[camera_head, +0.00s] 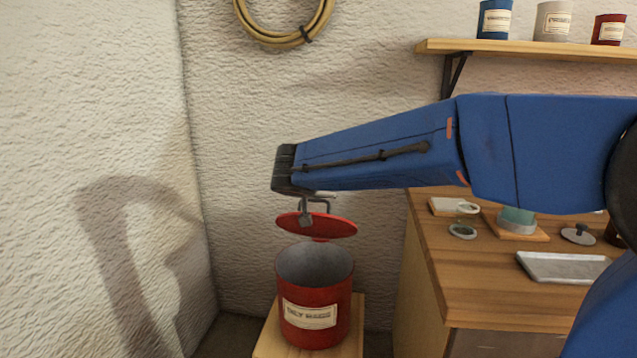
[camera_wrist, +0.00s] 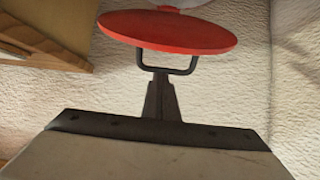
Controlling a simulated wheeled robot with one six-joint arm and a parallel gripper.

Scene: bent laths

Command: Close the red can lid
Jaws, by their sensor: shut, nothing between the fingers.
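The red can (camera_head: 312,318) stands upright on a small wooden stand, with its grey inside showing through the open top. Its round red lid (camera_head: 338,228) is raised above the opening, with a gap between lid and rim. A small red piece shows under the lid at the rear rim. The lid also fills the top of the wrist view (camera_wrist: 170,32), with a dark loop handle (camera_wrist: 190,68) on its face. My gripper (camera_head: 306,217) is shut and empty at the lid's handle; its tip (camera_wrist: 161,76) overlaps the loop in the wrist view. Whether they touch, I cannot tell.
The wooden stand (camera_head: 356,335) is small, close to the wall. A wooden counter (camera_head: 480,290) at right holds a metal tray (camera_head: 562,267) and several small items. A shelf (camera_head: 520,49) with cans and a hanging coil (camera_head: 283,38) are above.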

